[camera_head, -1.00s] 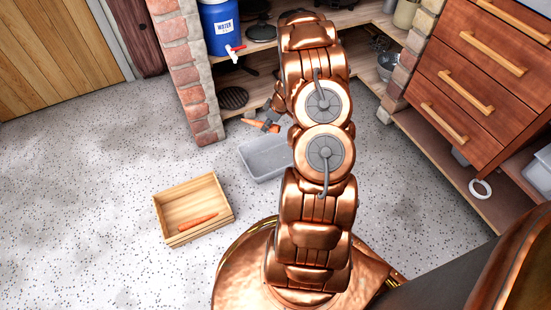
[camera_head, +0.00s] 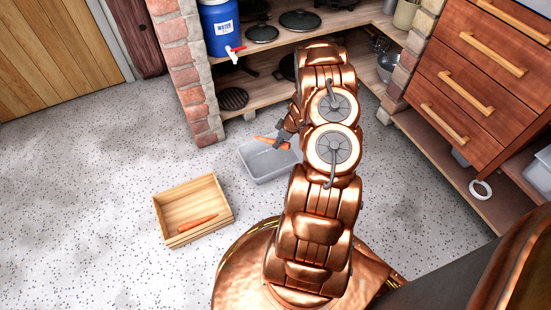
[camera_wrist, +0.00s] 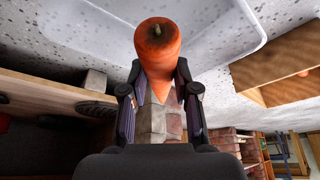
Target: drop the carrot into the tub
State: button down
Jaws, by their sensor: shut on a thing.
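My gripper (camera_head: 283,136) is shut on an orange carrot (camera_head: 270,141). In the wrist view the carrot (camera_wrist: 157,46) sits between the two fingers (camera_wrist: 158,95), its stem end facing the camera. The tub (camera_head: 258,178) is a grey, open, rectangular container on the speckled floor. In the head view the gripper and carrot are over the tub's far part, and my arm hides a little of its right side. In the wrist view the pale tub (camera_wrist: 85,22) spreads behind the carrot. The exact height of the carrot above the tub is hard to tell.
A wooden crate (camera_head: 168,222) holding another carrot (camera_head: 197,222) stands on the floor to the left of the tub. A brick pillar (camera_head: 186,75) and a low shelf (camera_head: 262,97) with pans stand behind. Wooden drawers are at right. The floor at left is clear.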

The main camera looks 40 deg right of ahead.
jog(key=shift+f, duration=0.4)
jog(key=c, duration=0.8)
grip_release()
jog(key=shift+r, duration=0.1)
jog(key=shift+v, duration=5.95)
